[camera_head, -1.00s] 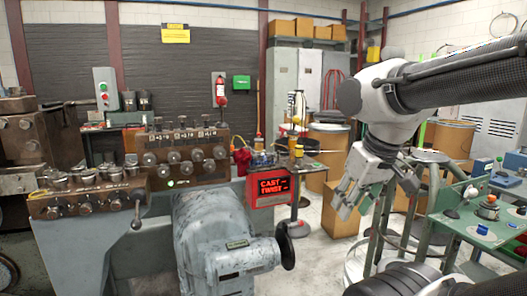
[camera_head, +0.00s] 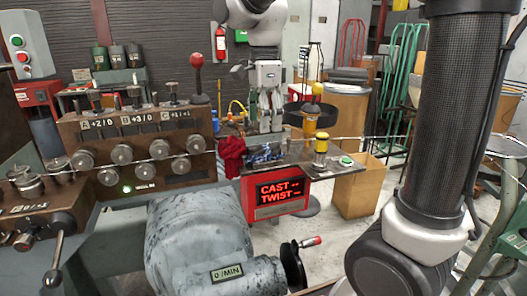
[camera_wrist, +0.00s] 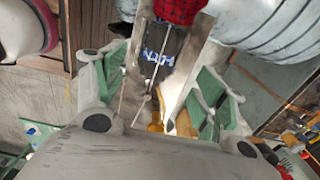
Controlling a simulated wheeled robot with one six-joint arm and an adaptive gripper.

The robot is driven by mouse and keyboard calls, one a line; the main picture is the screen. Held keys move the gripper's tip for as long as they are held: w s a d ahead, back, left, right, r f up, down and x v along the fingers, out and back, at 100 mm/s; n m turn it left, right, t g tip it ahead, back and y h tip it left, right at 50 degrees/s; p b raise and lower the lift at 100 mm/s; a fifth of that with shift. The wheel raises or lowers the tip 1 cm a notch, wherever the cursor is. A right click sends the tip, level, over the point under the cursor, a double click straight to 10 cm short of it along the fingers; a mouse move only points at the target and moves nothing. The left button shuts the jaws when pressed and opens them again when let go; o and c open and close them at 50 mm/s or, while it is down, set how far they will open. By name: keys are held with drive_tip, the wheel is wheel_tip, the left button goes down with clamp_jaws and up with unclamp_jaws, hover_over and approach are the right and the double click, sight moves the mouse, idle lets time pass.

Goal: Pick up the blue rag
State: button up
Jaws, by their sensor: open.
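A dark blue cloth with pale marks (camera_head: 263,154), which I take for the blue rag, lies on the small metal table beside the machine in the head view. A red cloth (camera_head: 232,155) is right at its left. My gripper (camera_head: 265,127) points down just above the blue rag, with a small gap seeming to remain. In the wrist view, my open gripper (camera_wrist: 172,45) has a finger on each side. Part of the blue rag (camera_wrist: 158,57) shows between them, and the red checked cloth (camera_wrist: 180,10) is at the top. Nothing is visibly held.
The red "CAST TWIST" display (camera_head: 278,194) sits under the table's front. A yellow-capped bottle (camera_head: 321,150) and a green button box (camera_head: 346,162) stand to the right. A control panel with knobs (camera_head: 130,145) is at the left. A thin wire runs across above the table.

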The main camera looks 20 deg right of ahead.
sight(265, 142)
wheel_tip(265, 142, down, 8)
drive_tip(key=shift+r, duration=0.25)
drive_tip(key=c, duration=1)
